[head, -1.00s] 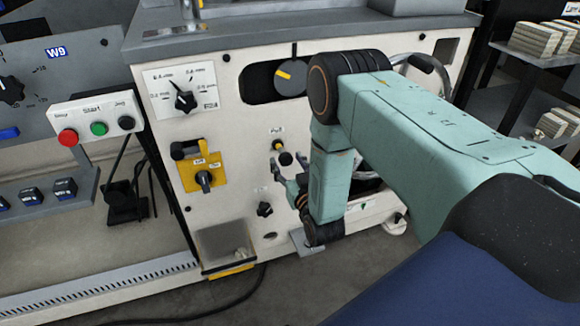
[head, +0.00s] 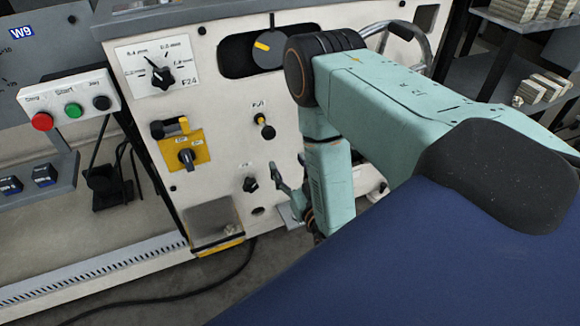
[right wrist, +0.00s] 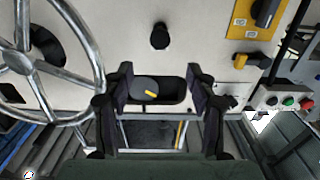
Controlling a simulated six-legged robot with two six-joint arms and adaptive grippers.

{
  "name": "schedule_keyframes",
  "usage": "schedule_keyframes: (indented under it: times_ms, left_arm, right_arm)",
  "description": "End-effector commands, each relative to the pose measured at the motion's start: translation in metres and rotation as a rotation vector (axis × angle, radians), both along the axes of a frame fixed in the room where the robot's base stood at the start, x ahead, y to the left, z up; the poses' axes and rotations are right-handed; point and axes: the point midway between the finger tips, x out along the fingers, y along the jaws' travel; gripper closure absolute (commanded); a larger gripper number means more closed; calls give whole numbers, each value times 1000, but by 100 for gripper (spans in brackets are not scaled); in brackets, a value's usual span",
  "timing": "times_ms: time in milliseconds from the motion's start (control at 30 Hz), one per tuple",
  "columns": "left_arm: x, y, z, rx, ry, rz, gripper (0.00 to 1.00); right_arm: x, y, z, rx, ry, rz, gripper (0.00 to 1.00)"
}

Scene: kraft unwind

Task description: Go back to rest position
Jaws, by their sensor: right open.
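My right gripper (head: 287,187) is in front of the white machine panel (head: 222,150), low beside my teal forearm, which hides part of it. In the right wrist view the right gripper (right wrist: 160,90) shows two dark fingers wide apart with nothing between them. Behind the fingers are a dark slot with a round dial (right wrist: 146,88) and a black pull knob (right wrist: 160,36). In the head view the pull knob (head: 264,127) stands clear of the gripper. My left gripper is not in view.
A chrome handwheel (right wrist: 90,50) is close to the right gripper in the wrist view. The panel carries a yellow switch (head: 184,148) and a rotary knob (head: 161,76). A button box (head: 70,107) is at left. Shelves (head: 510,60) stand at right.

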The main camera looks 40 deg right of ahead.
Motion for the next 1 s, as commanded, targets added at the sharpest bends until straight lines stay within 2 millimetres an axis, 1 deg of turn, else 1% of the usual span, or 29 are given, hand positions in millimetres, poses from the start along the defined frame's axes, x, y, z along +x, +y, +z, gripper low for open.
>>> schedule_keyframes:
  times_ms: [433,467,533,567,600,667,700,767,800,867,900,967,1000]
  left_arm:
    - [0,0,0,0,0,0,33]
    - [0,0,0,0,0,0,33]
    - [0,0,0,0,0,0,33]
    - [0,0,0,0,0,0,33]
    - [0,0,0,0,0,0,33]
    - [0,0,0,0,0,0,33]
    - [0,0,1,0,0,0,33]
    - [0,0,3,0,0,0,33]
    - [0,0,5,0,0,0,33]
    - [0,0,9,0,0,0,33]
    - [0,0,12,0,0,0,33]
    - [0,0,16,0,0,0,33]
    - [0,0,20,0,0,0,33]
  right_arm:
    - [1,0,-2,3,9,1,43]
    - [0,0,-5,6,21,1,43]
    - [-1,0,-17,21,77,1,43]
    - [-3,1,-26,30,117,1,43]
    - [-8,2,-39,47,182,1,43]
    - [-21,7,-63,77,304,3,43]
    - [-32,11,-78,98,391,8,43]
    - [-50,20,-96,128,520,16,43]
    - [-64,27,-106,147,604,24,43]
    - [-87,37,-118,174,734,35,43]
    - [-104,44,-124,191,818,43,43]
    - [-131,55,-130,214,948,57,43]
    - [-151,62,-131,227,1035,65,43]
